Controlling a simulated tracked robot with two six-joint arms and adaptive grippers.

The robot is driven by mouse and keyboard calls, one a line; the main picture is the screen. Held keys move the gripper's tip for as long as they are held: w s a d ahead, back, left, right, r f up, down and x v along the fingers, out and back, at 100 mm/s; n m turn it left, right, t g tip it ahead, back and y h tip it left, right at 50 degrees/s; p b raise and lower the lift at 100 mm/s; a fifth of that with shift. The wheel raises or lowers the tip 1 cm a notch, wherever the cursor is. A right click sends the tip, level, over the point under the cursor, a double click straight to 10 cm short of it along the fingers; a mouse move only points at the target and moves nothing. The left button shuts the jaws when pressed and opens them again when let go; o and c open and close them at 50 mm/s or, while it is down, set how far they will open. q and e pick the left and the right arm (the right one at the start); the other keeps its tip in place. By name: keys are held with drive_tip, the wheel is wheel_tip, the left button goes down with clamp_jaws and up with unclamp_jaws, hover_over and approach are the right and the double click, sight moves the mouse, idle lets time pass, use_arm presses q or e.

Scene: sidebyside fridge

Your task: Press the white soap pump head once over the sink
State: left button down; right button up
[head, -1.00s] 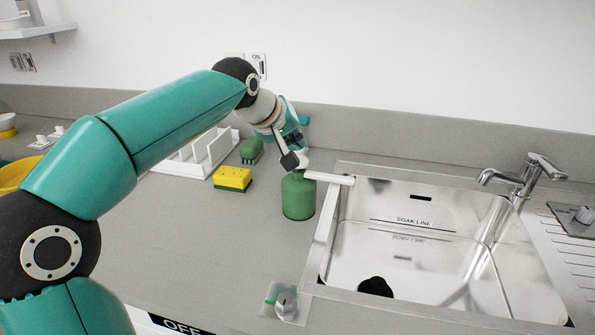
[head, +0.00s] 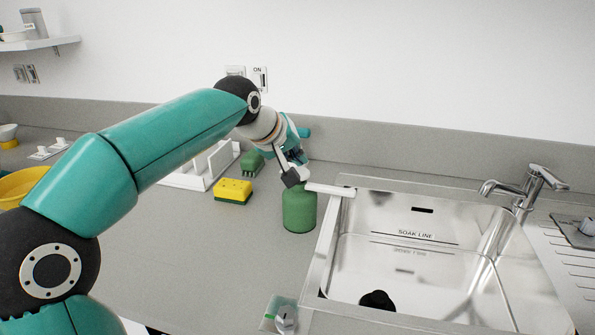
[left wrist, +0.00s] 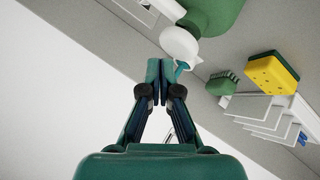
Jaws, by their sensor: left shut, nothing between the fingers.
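The green soap bottle (head: 299,211) stands upright on the counter just left of the sink. Its white pump head (head: 301,173) is partly hidden by my left gripper; a white bar, seemingly its spout (head: 330,189), reaches right to the sink's edge. The steel sink (head: 425,262) is empty apart from a black plug. My left gripper (head: 291,178) is shut and empty, pointing down at the pump head. In the left wrist view, the shut fingertips (left wrist: 157,70) are right beside the white pump head (left wrist: 180,45); whether they touch cannot be told. My right gripper is not in view.
A yellow sponge (head: 233,191), a green brush (head: 252,163) and a white rack (head: 204,168) stand left of the bottle. A tap (head: 525,187) is at the sink's right. A knob (head: 284,318) sits on the front counter. The counter before the bottle is clear.

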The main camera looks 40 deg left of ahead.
use_arm(q)
drive_tip(key=shift+f, duration=0.1)
idle(0.5)
drive_tip(key=shift+w+f, duration=0.1)
drive_tip(key=shift+f, duration=0.2)
drive_tip(key=shift+f+b, duration=0.8)
drive_tip(key=shift+b, duration=0.1)
idle(0.7)
idle(0.3)
drive_tip(key=shift+r+p, duration=1.15)
drive_tip(key=shift+r, duration=0.1)
wheel_tip(320, 180, up, 5)
drive_tip(key=p, duration=0.4)
drive_tip(key=shift+p, duration=0.35)
